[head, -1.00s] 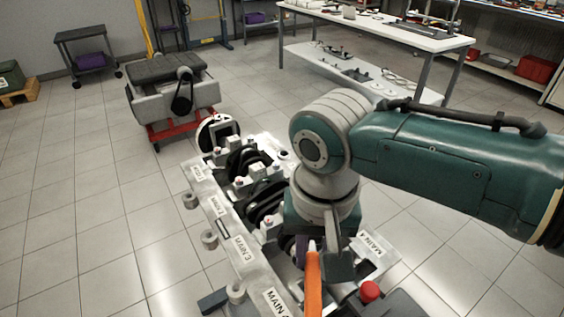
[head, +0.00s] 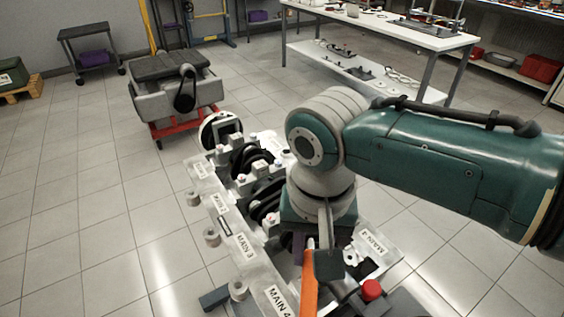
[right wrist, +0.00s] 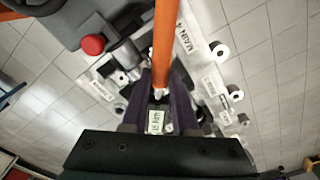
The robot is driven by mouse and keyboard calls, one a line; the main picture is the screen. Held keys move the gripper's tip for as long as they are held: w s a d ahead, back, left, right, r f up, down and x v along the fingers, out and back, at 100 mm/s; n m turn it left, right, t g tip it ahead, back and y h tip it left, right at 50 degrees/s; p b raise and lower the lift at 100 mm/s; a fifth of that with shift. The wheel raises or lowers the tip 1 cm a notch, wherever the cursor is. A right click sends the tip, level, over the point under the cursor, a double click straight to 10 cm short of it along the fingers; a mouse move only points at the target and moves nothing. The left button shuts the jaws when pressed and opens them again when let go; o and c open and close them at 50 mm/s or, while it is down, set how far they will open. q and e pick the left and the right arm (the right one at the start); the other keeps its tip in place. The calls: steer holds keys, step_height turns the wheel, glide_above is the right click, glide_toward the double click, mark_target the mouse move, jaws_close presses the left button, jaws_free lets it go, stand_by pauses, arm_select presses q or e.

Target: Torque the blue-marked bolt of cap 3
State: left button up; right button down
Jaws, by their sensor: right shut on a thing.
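The engine block (head: 258,268) lies in front of me, with a row of bearing caps and labels such as MAIN 3 (head: 245,246) and MAIN 4 (head: 279,301) along its side. My right gripper (head: 316,250) is over the near part of the block, shut on an orange-handled wrench (head: 310,283). The wrench also shows in the right wrist view (right wrist: 163,45), running between the purple fingers (right wrist: 163,90). A pale label (right wrist: 155,122) shows below the fingers, too blurred to read. The blue-marked bolt of cap 3 cannot be made out; my arm covers that area. My left gripper is not in view.
A red button (head: 372,289) stands at the near right of the block. A second engine on a red stand (head: 180,122) is behind at the left. A white workbench (head: 383,35) stands at the back right. The floor left of the block is clear.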

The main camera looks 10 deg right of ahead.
steer(key=shift+w+a+m, duration=0.2)
steer(key=shift+a+m, duration=0.1)
steer(key=shift+a, duration=0.3)
stand_by(0.9)
stand_by(0.5)
steer(key=shift+w+a, duration=0.1)
steer(key=shift+a, duration=0.15)
steer(key=shift+m, duration=0.3)
steer(key=shift+w+a, duration=0.1)
steer(key=shift+a, duration=0.2)
stand_by(0.4)
stand_by(0.5)
steer(key=shift+w+a+m+b, duration=0.15)
steer(key=shift+a+m+b, duration=0.15)
steer(key=shift+b, duration=0.1)
stand_by(0.4)
steer(key=shift+w+a+m, duration=0.15)
steer(key=shift+a+m, duration=0.05)
steer(key=shift+m, duration=0.1)
